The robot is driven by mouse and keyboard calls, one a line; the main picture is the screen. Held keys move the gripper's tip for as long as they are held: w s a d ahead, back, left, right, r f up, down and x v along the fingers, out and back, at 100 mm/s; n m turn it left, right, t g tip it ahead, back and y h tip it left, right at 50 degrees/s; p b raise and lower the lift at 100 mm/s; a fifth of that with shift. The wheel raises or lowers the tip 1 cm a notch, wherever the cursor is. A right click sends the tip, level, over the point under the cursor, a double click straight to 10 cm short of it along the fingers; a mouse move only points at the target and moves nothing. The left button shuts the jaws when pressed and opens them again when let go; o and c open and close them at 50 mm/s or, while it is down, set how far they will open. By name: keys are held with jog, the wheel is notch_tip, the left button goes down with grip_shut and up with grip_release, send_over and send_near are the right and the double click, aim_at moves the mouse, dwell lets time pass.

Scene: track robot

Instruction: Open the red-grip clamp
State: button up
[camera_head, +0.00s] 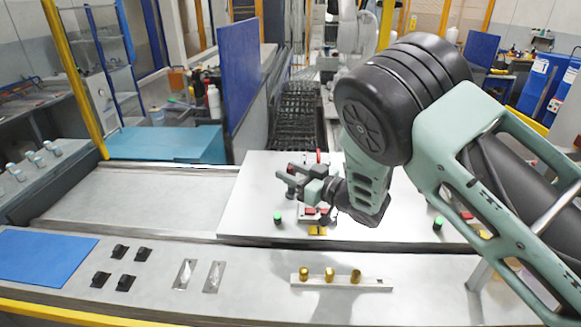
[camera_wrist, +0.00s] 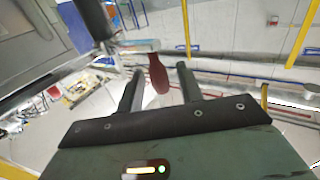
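The red grip (camera_wrist: 158,75) of a clamp shows in the wrist view, joined to a metal lever (camera_wrist: 138,46). My gripper (camera_wrist: 161,78) is open, with its two dark fingers on either side of the grip. Gaps show between the grip and both fingers; I cannot tell how deep it sits between them. In the head view my gripper (camera_head: 286,185) is over the light work plate, in front of a fixture with red parts (camera_head: 310,211). My gripper and wrist hide much of this fixture, so the clamp's full shape is not clear there.
Green buttons (camera_head: 278,217) stand on the plate (camera_head: 250,190). A rail with brass pieces (camera_head: 340,281), several black blocks (camera_head: 120,251) and a blue mat (camera_head: 40,256) lie on the front bench. A blue panel (camera_head: 239,70) stands behind. The left conveyor surface (camera_head: 140,197) is clear.

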jog(key=shift+w+a, duration=0.15)
jog(key=shift+a, duration=0.05)
grip_shut()
